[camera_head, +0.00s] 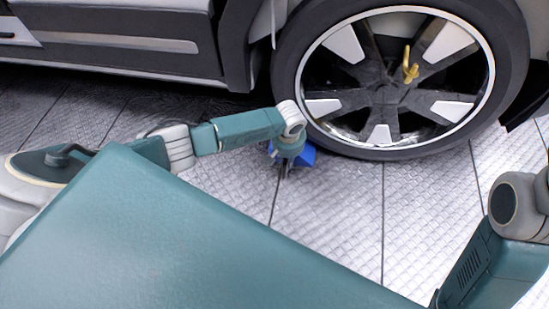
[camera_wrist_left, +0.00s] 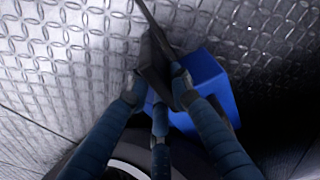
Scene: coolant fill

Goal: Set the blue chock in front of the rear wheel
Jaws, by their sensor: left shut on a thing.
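The blue chock (camera_head: 307,156) is at the floor just left of the bottom of the wheel (camera_head: 385,95), close to the tyre. I cannot tell whether it touches the tyre or the floor. My left gripper (camera_head: 287,166) reaches down over the chock and hides much of it. In the left wrist view, the left gripper (camera_wrist_left: 160,92) is shut on a dark grey part at the side of the blue chock (camera_wrist_left: 208,82). The wheel (camera_wrist_left: 128,168) shows at the bottom of that view. My right gripper is out of view.
The car's dark sill (camera_head: 120,60) runs along the upper left, with a wheel arch edge beside the tyre. A yellow hook-shaped piece (camera_head: 410,66) sits on the wheel. The tread-plate floor (camera_head: 330,215) in front of the wheel is clear.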

